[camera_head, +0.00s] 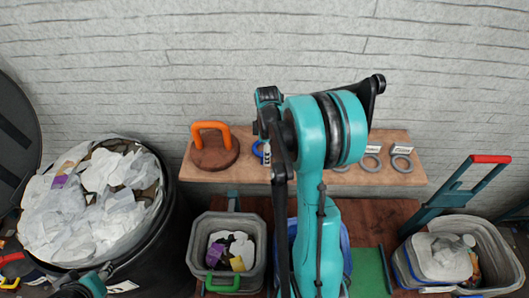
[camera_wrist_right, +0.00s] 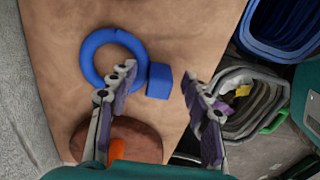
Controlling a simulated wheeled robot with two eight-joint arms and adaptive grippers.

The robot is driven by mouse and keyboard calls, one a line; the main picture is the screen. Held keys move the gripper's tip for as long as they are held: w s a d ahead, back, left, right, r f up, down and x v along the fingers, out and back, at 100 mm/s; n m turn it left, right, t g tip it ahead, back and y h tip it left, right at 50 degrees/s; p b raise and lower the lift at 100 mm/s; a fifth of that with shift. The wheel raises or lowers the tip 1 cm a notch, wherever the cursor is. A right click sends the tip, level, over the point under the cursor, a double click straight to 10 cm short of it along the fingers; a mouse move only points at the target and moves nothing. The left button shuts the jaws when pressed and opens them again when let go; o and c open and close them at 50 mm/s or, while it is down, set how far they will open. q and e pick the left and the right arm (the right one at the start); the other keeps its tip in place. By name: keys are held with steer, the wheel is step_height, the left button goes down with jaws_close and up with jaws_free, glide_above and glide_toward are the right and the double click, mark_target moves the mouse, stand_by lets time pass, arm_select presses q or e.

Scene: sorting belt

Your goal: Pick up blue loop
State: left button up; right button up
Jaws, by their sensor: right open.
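The blue loop (camera_wrist_right: 88,60) lies on the wooden shelf, with a small blue block (camera_wrist_right: 159,81) beside its right side in the right wrist view. In the head view the blue loop (camera_head: 257,151) is mostly hidden behind my right arm. My right gripper (camera_wrist_right: 161,82) is open and empty. In the wrist view its left finger overlaps the lower right part of the ring, and its right finger is right of the block. I cannot tell whether a finger touches the loop. My left gripper is not in view.
A brown round base with an orange handle (camera_head: 211,126) stands on the shelf (camera_head: 198,177) left of the loop. Grey rings (camera_head: 402,164) lie to the right. Below are a grey bin (camera_head: 200,232), a large black bin (camera_head: 172,215) of waste, and a crate (camera_head: 500,250).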

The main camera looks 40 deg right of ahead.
steer(key=shift+f, duration=0.4)
steer(key=c, duration=1)
steer(key=shift+c, duration=0.2)
steer(key=shift+r, duration=0.2)
